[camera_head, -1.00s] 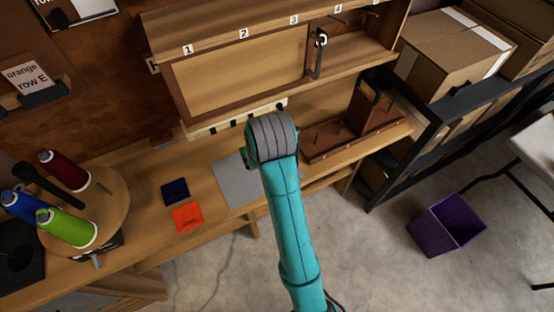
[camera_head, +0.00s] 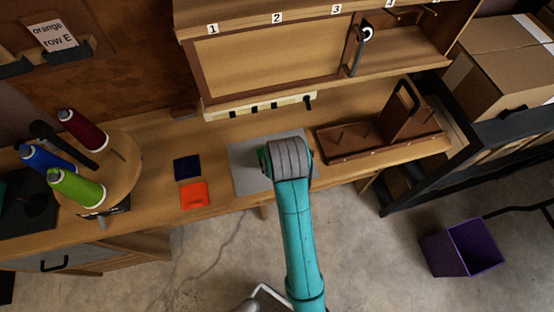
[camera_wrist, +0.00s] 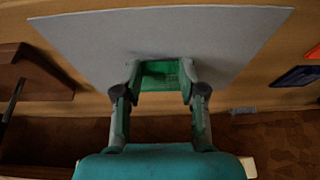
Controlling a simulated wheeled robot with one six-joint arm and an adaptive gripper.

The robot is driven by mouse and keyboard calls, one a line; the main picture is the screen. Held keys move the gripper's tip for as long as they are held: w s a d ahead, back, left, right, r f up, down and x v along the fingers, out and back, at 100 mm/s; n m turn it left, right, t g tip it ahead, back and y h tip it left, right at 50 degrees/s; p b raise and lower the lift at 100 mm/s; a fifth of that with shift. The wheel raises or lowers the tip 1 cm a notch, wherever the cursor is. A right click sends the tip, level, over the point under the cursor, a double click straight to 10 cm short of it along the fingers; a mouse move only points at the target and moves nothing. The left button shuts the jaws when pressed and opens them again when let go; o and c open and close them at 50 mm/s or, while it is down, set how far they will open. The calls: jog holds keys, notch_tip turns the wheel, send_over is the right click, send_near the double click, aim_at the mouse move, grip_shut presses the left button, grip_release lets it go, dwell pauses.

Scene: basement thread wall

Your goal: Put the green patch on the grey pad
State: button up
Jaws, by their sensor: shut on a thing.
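The grey pad (camera_head: 242,167) lies flat on the wooden bench, partly covered by my arm in the head view. It also fills the upper middle of the wrist view (camera_wrist: 90,45). My gripper (camera_wrist: 160,80) is over the pad with its fingers shut on the green patch (camera_wrist: 160,70). The patch shows between the fingertips, in front of the pad. I cannot tell whether it touches the pad. In the head view my arm hides the fingers, with only a sliver of green at their left.
A navy patch (camera_head: 187,168) and an orange patch (camera_head: 194,195) lie left of the pad. A round spool stand (camera_head: 115,180) holds several thread cones at far left. A brown wooden rack (camera_head: 350,150) stands to the right. A numbered cabinet (camera_head: 270,65) is behind. A purple bin (camera_head: 465,248) is on the floor.

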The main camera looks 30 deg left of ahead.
jog(key=shift+f, duration=0.6)
jog(key=shift+f, duration=0.1)
jog(key=o, duration=0.7)
jog(key=v, duration=0.7)
jog(key=shift+r, duration=0.35)
jog(key=shift+d+f, duration=0.1)
